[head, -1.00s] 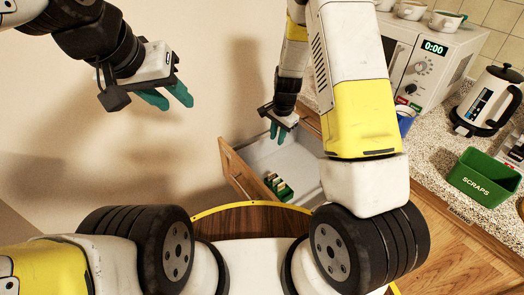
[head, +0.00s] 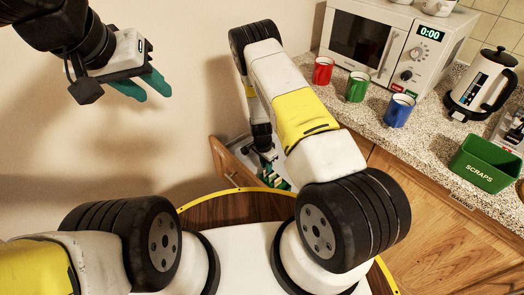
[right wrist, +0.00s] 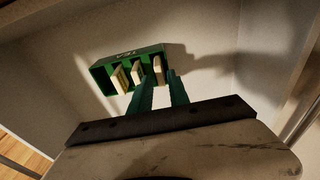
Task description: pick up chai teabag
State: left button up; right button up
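A green tea box (right wrist: 100,75) stands in the open drawer (head: 226,160). The box also shows in the head view (head: 281,184), partly hidden by my right arm. It holds pale teabags in a row: one at the left (right wrist: 118,79), one in the middle (right wrist: 137,73) and one at the right (right wrist: 157,65). I cannot read which is chai. My right gripper (right wrist: 160,80) is open, its teal fingertips at the near side of the box. The right teabag appears in line with the gap between them; contact cannot be told. My left gripper (head: 155,92) is open and empty, high at the left.
Red (head: 323,70), green (head: 357,86) and blue (head: 398,110) mugs stand on the counter (head: 425,135) before the microwave (head: 365,42). A kettle (head: 480,80) and a green scraps bin (head: 485,165) are further right. Drawer walls surround my right gripper.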

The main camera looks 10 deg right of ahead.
jog(key=shift+w+d+f, duration=0.1)
jog(key=shift+f, duration=0.75)
grip_shut()
jog(key=shift+r, duration=0.15)
